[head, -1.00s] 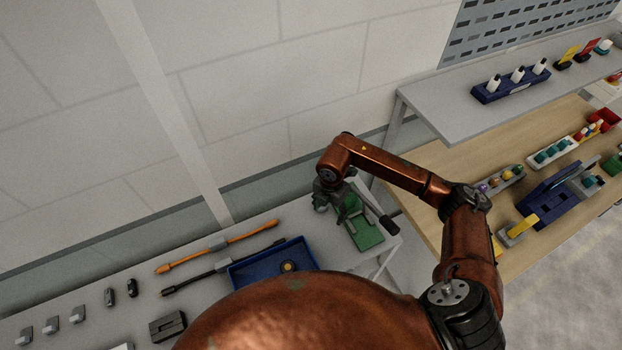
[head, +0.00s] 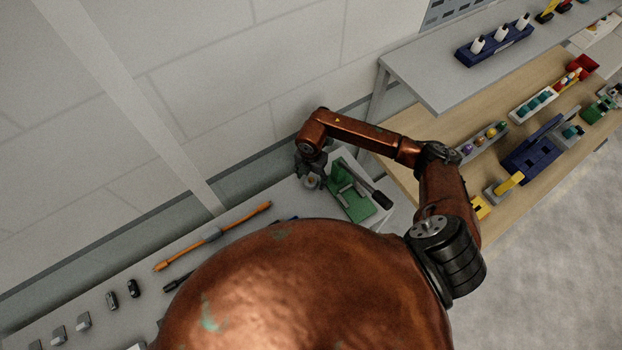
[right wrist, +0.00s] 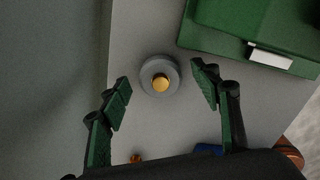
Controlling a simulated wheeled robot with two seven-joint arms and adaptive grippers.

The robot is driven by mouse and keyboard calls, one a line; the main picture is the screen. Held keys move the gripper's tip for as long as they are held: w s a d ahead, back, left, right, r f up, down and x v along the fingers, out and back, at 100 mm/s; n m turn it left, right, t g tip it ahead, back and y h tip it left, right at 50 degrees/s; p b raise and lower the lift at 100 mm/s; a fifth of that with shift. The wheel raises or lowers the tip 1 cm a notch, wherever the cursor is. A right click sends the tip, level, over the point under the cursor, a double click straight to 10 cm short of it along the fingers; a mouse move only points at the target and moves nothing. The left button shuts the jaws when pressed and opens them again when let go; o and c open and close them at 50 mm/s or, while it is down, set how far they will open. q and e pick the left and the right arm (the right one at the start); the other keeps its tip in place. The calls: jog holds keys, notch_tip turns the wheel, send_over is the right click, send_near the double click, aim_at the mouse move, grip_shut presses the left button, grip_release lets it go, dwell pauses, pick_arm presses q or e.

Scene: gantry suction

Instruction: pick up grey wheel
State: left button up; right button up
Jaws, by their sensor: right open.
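The grey wheel (right wrist: 147,79) lies on the grey table and shows a round gold centre in the right wrist view. In the head view the wheel (head: 311,183) is small and partly covered by my right gripper (head: 310,172). In the right wrist view my right gripper (right wrist: 160,76) is open, with one green-padded finger on each side of the wheel. Gaps show between the fingers and the wheel, and nothing is held. I cannot tell the exact height of the fingertips above the table. My left gripper is not in view.
A green fixture (head: 352,198) stands close to the right of the wheel; it also shows in the right wrist view (right wrist: 255,25). The wall is behind. An orange-handled bar (head: 240,222) lies to the left. A wooden table (head: 408,122) with several parts is at the right.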

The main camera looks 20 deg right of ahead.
jog(key=shift+s+f, duration=0.1)
jog(key=shift+f, duration=0.25)
jog(key=shift+c, duration=0.4)
jog(key=c, duration=0.5)
jog(key=shift+c, duration=1.4)
jog(key=c, duration=0.4)
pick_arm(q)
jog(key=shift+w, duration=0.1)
pick_arm(e)
jog(key=shift+c, duration=0.2)
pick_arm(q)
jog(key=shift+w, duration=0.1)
